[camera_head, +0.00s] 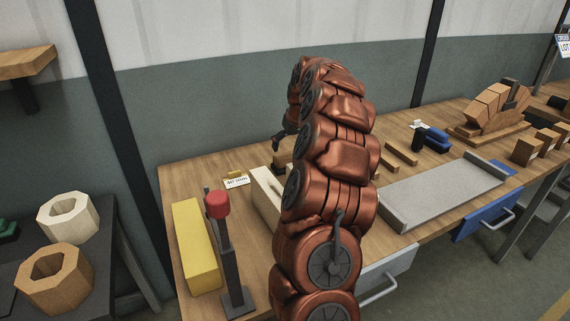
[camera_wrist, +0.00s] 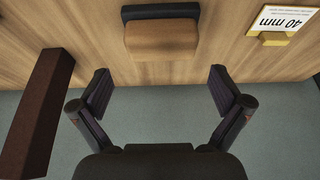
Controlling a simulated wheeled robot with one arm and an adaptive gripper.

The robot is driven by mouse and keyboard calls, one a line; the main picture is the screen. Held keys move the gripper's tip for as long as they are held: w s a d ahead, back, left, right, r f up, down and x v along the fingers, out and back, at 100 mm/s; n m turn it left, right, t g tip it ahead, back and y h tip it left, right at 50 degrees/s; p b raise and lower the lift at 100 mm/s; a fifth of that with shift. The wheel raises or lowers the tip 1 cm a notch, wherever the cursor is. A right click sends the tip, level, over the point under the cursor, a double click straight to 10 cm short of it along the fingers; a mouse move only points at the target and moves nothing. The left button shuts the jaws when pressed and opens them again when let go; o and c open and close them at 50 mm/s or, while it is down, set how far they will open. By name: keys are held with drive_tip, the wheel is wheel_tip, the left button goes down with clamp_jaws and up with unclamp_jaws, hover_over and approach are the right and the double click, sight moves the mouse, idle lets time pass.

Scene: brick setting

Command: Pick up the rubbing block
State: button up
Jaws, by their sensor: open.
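A block that looks like the rubbing block, tan wood with a dark layer along one side (camera_wrist: 161,36), lies on the wooden table at the top middle of the wrist view. In the head view, a small brown part of what seems to be this block (camera_head: 282,159) shows beside my arm; the rest is hidden. My gripper (camera_wrist: 159,73) is open and empty. Its two dark fingers are spread wide, with the block ahead of and between them, apart from both. In the head view, only a dark part of the gripper shows left of my arm.
A "40 mm" card (camera_wrist: 283,18) stands in a small holder near the block. A dark brown bar (camera_wrist: 38,115) is left in the wrist view. A yellow block (camera_head: 195,247), a red-topped post (camera_head: 228,250) and a grey tray (camera_head: 445,193) share the table (camera_head: 178,177).

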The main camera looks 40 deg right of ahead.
sight(287, 154)
drive_tip(key=shift+p+x, duration=0.5)
drive_tip(key=shift+x, duration=2.7)
drive_tip(key=shift+s+a, duration=0.15)
drive_tip(key=c, duration=1)
drive_tip(key=shift+c, duration=0.2)
wheel_tip(287, 154, up, 10)
drive_tip(key=shift+f+b, duration=0.1)
drive_tip(key=shift+b, duration=0.45)
